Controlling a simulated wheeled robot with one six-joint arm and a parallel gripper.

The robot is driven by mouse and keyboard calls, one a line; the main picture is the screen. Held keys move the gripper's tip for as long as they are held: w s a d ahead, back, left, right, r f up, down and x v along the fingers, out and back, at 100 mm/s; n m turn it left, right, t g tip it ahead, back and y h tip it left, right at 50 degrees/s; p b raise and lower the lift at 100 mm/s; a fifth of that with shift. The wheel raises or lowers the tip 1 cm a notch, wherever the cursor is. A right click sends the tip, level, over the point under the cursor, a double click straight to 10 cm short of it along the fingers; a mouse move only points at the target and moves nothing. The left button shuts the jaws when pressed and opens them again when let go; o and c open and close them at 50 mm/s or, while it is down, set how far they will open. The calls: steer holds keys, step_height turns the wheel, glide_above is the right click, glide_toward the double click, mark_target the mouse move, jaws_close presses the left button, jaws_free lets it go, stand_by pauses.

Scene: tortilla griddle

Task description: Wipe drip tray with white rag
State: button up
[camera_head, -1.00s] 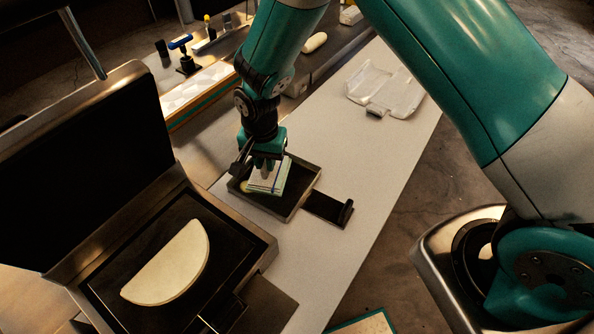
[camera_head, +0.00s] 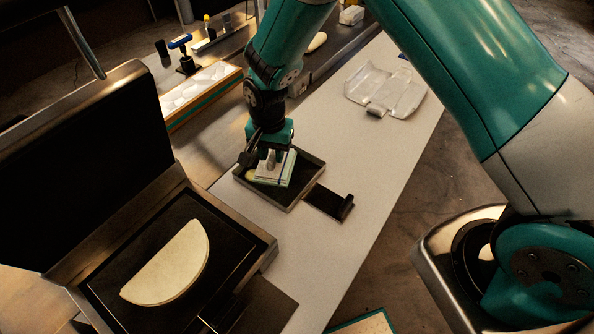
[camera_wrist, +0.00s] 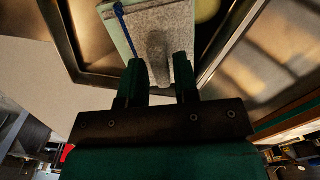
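The white rag (camera_head: 273,169) is a folded pad with a green edge and a blue stripe; it also shows in the wrist view (camera_wrist: 170,18). It lies inside the drip tray (camera_head: 287,208), a shallow dark tray with a metal rim. My gripper (camera_head: 270,160) is above the tray with its fingers pointing down. In the wrist view my fingers (camera_wrist: 160,78) stand on both sides of a raised grey ridge of the rag and appear closed on it. A yellowish spot (camera_head: 250,175) shows on the tray floor left of the rag. The rag hides part of the floor.
The griddle (camera_head: 95,285) with its lid up stands at left, holding a folded tortilla (camera_head: 170,265). The tray's dark handle (camera_head: 330,203) points right. A clear plastic piece (camera_head: 385,92) lies farther back on the white counter (camera_head: 345,140). The counter right of the tray is clear.

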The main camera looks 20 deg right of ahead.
mark_target(272, 155)
steer(key=shift+f+b, duration=0.45)
steer(key=shift+f, duration=0.25)
steer(key=shift+c, duration=0.3)
jaws_close()
steer(key=shift+r+p, duration=1.75)
steer(key=shift+r, duration=0.8)
